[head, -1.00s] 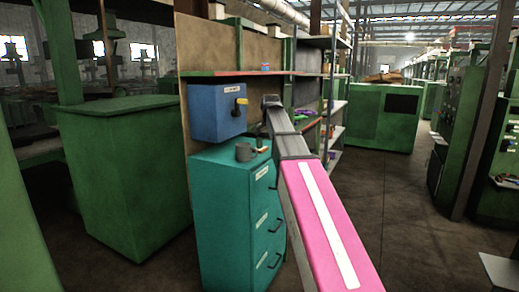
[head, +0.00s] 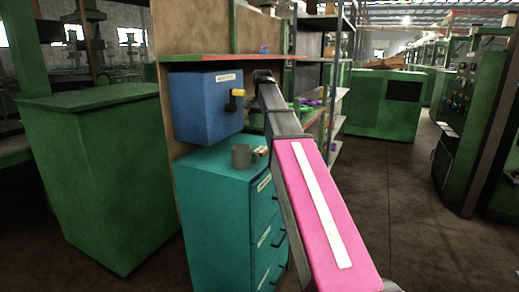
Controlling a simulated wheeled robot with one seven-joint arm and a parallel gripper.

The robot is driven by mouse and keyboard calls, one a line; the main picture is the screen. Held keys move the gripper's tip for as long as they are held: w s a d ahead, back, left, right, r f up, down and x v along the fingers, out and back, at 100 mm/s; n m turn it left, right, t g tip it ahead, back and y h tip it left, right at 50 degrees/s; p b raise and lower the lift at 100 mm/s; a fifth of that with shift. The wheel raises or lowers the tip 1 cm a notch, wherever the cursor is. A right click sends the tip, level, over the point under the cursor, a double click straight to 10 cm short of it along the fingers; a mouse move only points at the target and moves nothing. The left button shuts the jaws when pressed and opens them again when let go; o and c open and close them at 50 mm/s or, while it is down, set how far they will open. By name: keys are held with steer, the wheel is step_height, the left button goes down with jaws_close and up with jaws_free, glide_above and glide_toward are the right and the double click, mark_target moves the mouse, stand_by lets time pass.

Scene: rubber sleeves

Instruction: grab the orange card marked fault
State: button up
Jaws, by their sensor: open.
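I cannot make out an orange card marked fault. A small orange-tan item (head: 261,151) lies beside the grey mug on top of the teal cabinet; it is too small to identify. My gripper (head: 263,76) is the dark end of my arm, which reaches away from me past the right side of the blue box (head: 203,112). It appears in front of the shelf edge, above the cabinet. It is open; its fingers are small and dark here, and I see nothing held.
A large green cabinet (head: 98,180) stands left. Shelving (head: 338,97) is behind my arm. Floor (head: 407,220) at right is clear.

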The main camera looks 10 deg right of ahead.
mark_target(262, 148)
steer(key=shift+f, duration=5.35)
steer(key=c, duration=1)
